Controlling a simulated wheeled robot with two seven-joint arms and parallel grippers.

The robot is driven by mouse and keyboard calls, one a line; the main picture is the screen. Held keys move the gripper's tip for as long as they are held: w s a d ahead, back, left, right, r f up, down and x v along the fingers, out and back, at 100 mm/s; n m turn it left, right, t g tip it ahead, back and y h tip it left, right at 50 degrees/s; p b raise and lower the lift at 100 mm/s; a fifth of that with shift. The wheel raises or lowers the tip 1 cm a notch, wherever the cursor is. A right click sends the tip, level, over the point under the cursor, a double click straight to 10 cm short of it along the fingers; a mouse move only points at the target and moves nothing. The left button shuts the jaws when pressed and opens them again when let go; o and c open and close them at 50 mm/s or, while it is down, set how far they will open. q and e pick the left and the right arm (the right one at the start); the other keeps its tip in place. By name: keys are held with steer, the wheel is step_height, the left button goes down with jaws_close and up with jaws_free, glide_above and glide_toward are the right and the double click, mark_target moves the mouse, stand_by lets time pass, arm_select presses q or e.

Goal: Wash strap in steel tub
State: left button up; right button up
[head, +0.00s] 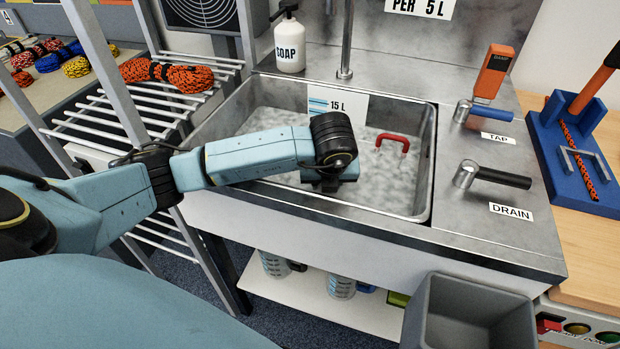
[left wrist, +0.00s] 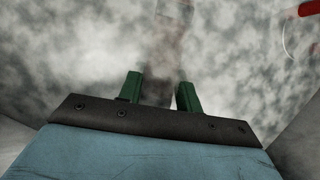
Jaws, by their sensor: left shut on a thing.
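The steel tub (head: 428,160) is filled with cloudy, foamy water. My left gripper (head: 328,186) reaches down into the tub near its front wall; its fingertips are hidden in the head view. In the left wrist view the two green fingers (left wrist: 160,95) stand a little apart, closed on a dim grey-brown strap (left wrist: 172,30). The strap runs away from the fingers under the foam, and most of it is hidden. My right gripper is in neither view.
A red handle (head: 393,140) stands in the tub's right part. A soap bottle (head: 289,45) is behind. The blue tap lever (head: 490,111) and black drain lever (head: 500,177) are at right. A rack (head: 100,118) with orange rope is left; a grey bin (head: 470,285) stands in front.

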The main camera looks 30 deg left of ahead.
arm_select(q)
steer(key=a, duration=0.3)
steer(key=shift+s+a+f, duration=0.3)
steer(key=shift+s+a+b, duration=0.2)
steer(key=shift+a+b, duration=0.35)
steer(key=shift+a, duration=2.4)
steer(key=shift+d, duration=0.1)
